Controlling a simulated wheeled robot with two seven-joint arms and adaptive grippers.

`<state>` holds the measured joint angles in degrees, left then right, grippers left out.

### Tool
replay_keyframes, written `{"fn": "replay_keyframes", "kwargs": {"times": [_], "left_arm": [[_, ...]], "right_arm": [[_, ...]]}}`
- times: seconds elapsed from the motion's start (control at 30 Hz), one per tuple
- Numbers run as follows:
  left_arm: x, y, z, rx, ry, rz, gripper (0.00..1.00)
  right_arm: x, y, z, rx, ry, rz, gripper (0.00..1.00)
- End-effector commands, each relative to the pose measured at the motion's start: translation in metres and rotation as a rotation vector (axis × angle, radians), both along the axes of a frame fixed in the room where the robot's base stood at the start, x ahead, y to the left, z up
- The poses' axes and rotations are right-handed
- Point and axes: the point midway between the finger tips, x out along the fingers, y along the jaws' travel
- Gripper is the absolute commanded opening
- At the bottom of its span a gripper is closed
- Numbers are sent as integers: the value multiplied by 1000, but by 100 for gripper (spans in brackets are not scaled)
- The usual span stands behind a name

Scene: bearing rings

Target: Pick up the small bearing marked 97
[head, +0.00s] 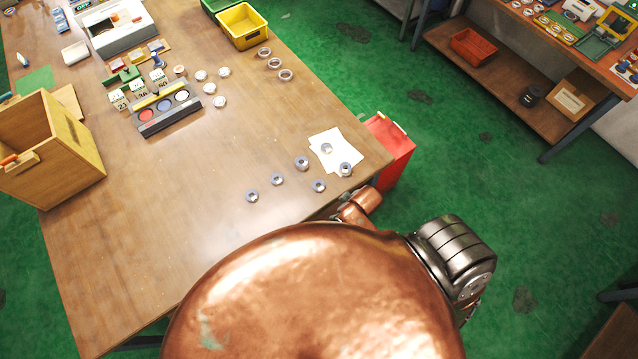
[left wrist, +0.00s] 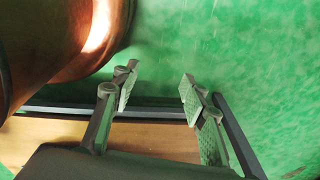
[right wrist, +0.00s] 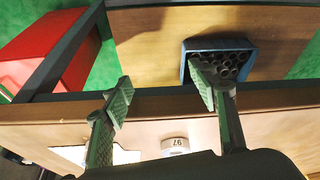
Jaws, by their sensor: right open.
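The small bearing marked 97 (right wrist: 175,144) shows in the right wrist view as a pale ring on the tabletop, its number upside down. The palm edge of my right gripper partly hides it. My right gripper (right wrist: 162,92) is open and empty, and the bearing appears between the bases of its fingers, apart from them. In the head view several small bearings (head: 302,163) stand near the table's right corner; their marks are too small to read. My left gripper (left wrist: 159,88) is open and empty in the left wrist view, over the green floor and a table edge.
White paper sheets (head: 322,160) lie under two of the bearings. A red cabinet (head: 397,150) stands beside the table (head: 190,235). A blue box of tubes (right wrist: 250,62) sits on a lower board. A wooden box (head: 75,165) and a tray with colored discs (head: 168,112) stand farther left.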

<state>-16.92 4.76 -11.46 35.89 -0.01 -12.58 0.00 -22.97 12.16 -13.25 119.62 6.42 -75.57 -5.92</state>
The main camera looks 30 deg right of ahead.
Motion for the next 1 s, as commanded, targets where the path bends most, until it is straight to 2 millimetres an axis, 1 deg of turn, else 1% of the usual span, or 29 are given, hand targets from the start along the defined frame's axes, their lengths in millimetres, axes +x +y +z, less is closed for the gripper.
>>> {"fn": "replay_keyframes", "kwargs": {"times": [0.03,0.13,0.27,0.33,0.37,0.43,0.57,0.8,0.9,0.97,1.0], "left_arm": [[6,-1,4,-1,-9,-1,40],[10,-2,8,-2,-13,-1,40],[5,-3,13,-3,-7,0,40],[0,-3,16,-3,0,2,40],[-3,-3,17,-4,3,3,40],[-9,-3,17,-3,10,4,40],[-17,-3,16,-3,21,6,40],[-11,-3,16,-3,14,4,40],[-7,-3,17,-3,10,3,40],[-6,-3,17,-3,7,3,40],[-4,-3,17,-4,5,3,40]], "right_arm": [[1,2,18,0,-10,9,54],[0,5,47,0,-22,24,54],[0,12,85,2,-39,62,54],[5,22,109,1,-56,126,54],[10,30,117,0,-65,175,54],[20,46,123,-1,-73,273,54],[37,70,125,-9,-83,440,54],[64,106,125,-53,-85,776,54],[74,116,123,-90,-69,951,54],[81,117,122,-122,-49,1071,54],[85,114,120,-148,-31,1156,54]]}}
